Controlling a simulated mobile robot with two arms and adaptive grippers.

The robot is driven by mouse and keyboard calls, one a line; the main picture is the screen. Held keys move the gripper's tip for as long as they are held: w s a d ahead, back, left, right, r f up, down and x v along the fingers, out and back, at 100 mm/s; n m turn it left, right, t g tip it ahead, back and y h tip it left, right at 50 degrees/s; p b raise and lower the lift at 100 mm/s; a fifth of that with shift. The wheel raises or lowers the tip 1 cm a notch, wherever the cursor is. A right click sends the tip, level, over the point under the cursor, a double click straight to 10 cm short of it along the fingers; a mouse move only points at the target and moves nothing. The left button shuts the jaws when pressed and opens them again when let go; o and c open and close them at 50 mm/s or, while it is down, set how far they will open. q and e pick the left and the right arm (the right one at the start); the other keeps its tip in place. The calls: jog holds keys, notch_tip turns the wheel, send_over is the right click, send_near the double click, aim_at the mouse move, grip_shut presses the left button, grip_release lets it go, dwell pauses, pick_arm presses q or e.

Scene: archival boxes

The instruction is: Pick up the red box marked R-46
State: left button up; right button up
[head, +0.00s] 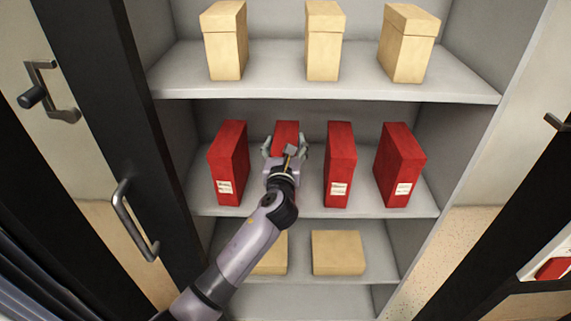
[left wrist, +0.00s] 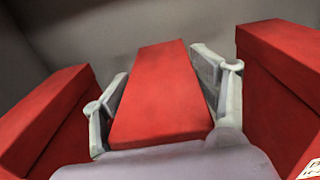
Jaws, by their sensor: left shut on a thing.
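Several tall red boxes stand upright in a row on the middle shelf. My left gripper (head: 285,148) is shut on the second red box from the left (head: 287,128), with one finger on each side of it. My arm hides the lower front of that box, and its label does not show. In the left wrist view the held box (left wrist: 163,95) stands between the two fingers of my gripper (left wrist: 162,100). The labels on the other red boxes are too small to read, so I cannot tell which is R-46. My right gripper is not in view.
Red boxes stand close on both sides, at left (head: 229,162) and right (head: 340,165). The upper shelf (head: 300,91) holds tan boxes (head: 324,42). Tan boxes (head: 338,252) lie on the lower shelf. A dark door with a handle (head: 135,220) stands at left.

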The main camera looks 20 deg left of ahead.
pick_arm(q)
jog(key=shift+r, duration=0.1)
jog(key=c, duration=0.7)
